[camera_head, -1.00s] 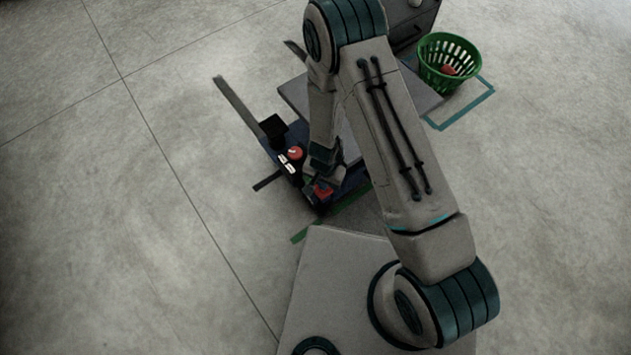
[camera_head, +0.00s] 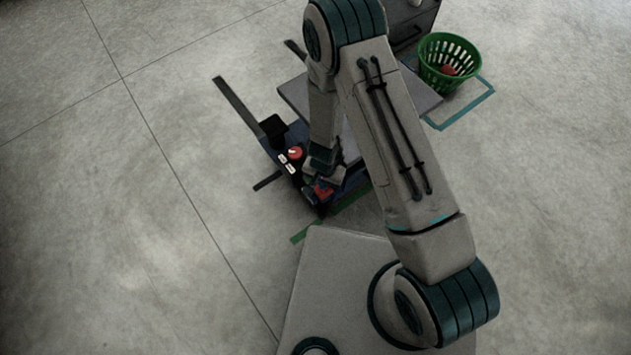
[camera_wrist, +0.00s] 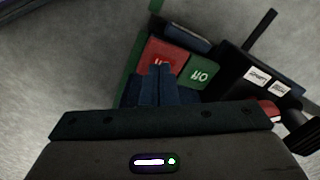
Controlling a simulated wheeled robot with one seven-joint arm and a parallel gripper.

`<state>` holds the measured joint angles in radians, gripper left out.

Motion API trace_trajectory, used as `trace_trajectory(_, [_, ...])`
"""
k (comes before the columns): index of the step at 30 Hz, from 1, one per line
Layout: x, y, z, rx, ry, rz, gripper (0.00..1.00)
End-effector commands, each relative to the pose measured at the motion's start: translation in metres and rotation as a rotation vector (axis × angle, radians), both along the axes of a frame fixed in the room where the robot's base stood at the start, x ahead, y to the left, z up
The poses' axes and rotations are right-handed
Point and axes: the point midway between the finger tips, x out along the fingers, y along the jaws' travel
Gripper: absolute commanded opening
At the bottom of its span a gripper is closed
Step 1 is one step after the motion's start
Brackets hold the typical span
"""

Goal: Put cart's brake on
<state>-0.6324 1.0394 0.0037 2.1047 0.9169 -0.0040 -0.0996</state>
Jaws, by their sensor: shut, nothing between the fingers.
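The cart (camera_head: 268,150) is a dark blue low frame, mostly hidden by my arm in the head view. On its near end is a red pad (camera_head: 323,192). In the wrist view the red pad (camera_wrist: 165,54) carries a white label that reads upside down, and beside it is a green pad (camera_wrist: 200,72) labelled "OFF", also upside down. My gripper (camera_wrist: 158,70) is shut and empty, its fingertips over the red pad's lower edge. I cannot tell whether they touch it. In the head view my gripper (camera_head: 318,180) is beside the red pad.
A red round knob (camera_head: 295,153) and white labels (camera_head: 288,162) sit on a black box on the cart. A green basket (camera_head: 448,62) with a red item stands at the back right, by teal floor tape. The floor at left is clear.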

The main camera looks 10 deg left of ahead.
Motion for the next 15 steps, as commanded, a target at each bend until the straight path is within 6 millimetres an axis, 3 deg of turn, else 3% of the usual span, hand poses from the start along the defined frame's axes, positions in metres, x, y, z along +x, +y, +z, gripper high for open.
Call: trace_trajectory(15, [0.0000,0.0000,-0.0052,0.000,0.000,0.000,0.00])
